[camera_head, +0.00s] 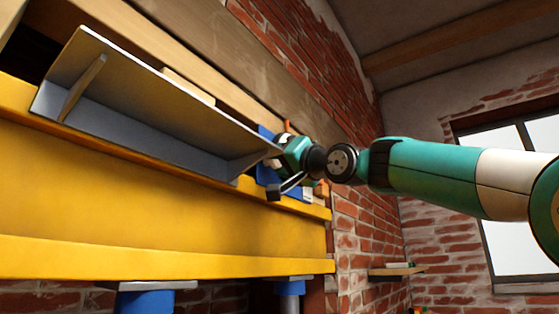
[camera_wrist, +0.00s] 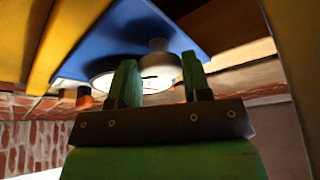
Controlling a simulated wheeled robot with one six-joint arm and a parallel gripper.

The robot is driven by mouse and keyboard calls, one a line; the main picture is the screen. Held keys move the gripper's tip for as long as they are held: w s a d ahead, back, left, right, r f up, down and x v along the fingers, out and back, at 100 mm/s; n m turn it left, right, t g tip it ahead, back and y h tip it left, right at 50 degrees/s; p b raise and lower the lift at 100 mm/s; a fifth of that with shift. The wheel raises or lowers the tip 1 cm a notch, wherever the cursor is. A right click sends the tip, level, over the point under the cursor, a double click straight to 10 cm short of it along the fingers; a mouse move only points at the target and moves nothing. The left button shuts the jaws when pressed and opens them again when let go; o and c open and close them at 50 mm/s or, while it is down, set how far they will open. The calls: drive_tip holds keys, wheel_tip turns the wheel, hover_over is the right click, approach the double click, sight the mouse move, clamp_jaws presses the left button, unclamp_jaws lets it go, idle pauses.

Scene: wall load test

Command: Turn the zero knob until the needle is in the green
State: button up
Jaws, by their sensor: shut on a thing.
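The grey-white zero knob (camera_wrist: 158,60) sits on the blue panel (camera_wrist: 110,45) in the wrist view, between the two green fingers of my gripper (camera_wrist: 160,74), which is shut on it. A white round gauge face (camera_wrist: 152,86) lies just behind the fingers. It is partly hidden by them, and a small red mark shows on it. I cannot make out the needle or the green zone. In the head view my gripper (camera_head: 282,150) is at the blue panel (camera_head: 266,174), and its fingertips and the knob are hidden there.
An orange knob-like part (camera_wrist: 85,98) is left of the gauge. In the head view a grey metal angle (camera_head: 150,110) stands along the yellow beam (camera_head: 150,205), close to my gripper's left. A brick wall (camera_head: 375,220) is behind. A small shelf (camera_head: 396,270) is at lower right.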

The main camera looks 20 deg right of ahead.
drive_tip(key=shift+d+f+n+y+b, duration=0.15)
drive_tip(key=shift+f+n+y+b, duration=0.15)
drive_tip(key=shift+n+y+b, duration=0.65)
drive_tip(key=shift+w+n+g+y, duration=0.15)
drive_tip(key=shift+n+g+y, duration=0.15)
drive_tip(key=shift+n, duration=0.95)
drive_tip(key=n, duration=0.1)
drive_tip(key=n+y, duration=0.1)
drive_tip(key=shift+r+n+g, duration=0.25)
drive_tip(key=shift+n+g, duration=0.05)
drive_tip(key=o, duration=0.9)
drive_tip(key=b+v, duration=1)
drive_tip(key=v, duration=0.7)
drive_tip(key=shift+s+d+f, duration=0.1)
drive_tip(key=shift+s, duration=0.2)
